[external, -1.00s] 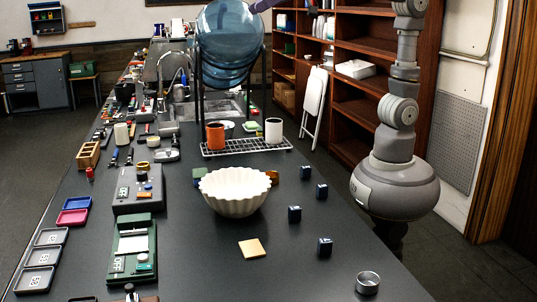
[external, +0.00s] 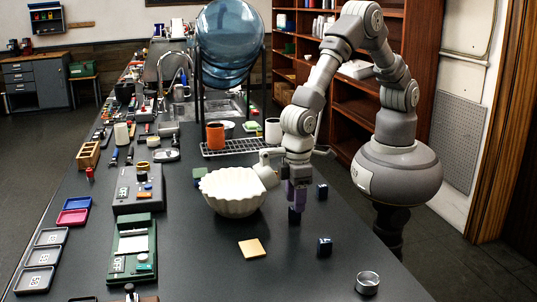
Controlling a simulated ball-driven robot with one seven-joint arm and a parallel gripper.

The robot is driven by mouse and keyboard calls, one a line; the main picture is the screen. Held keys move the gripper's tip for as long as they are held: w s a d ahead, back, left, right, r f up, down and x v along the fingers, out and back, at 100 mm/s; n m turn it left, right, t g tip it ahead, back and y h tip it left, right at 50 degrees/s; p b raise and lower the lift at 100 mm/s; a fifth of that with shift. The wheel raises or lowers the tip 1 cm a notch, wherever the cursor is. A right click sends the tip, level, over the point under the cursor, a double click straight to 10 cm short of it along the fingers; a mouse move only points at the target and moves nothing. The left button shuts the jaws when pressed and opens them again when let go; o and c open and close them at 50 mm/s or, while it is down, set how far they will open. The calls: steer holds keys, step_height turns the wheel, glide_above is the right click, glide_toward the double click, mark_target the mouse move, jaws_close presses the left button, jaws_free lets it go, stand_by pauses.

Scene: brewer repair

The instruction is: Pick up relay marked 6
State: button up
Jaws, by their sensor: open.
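Small dark blue blocks, which look like the relays, stand on the dark bench right of the white fluted bowl. One relay (external: 294,216) is directly under my gripper (external: 297,203). Another relay (external: 321,191) stands behind and to the right, and a third relay (external: 325,246) stands nearer the front. Marks on them are too small to read, so I cannot tell which is 6. My gripper points down with its purple fingers open, at or just above the relay's top. I cannot tell whether the fingers are around it.
The white bowl (external: 231,194) stands close left of my gripper. A tan square (external: 252,249) and a metal ring-like cup (external: 367,283) lie toward the front. The bench between them is clear.

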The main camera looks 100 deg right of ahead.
step_height(320, 180, down, 2)
steer(key=shift+w+f, duration=0.1)
steer(key=shift+f, duration=0.05)
jaws_close()
steer(key=shift+r, duration=0.2)
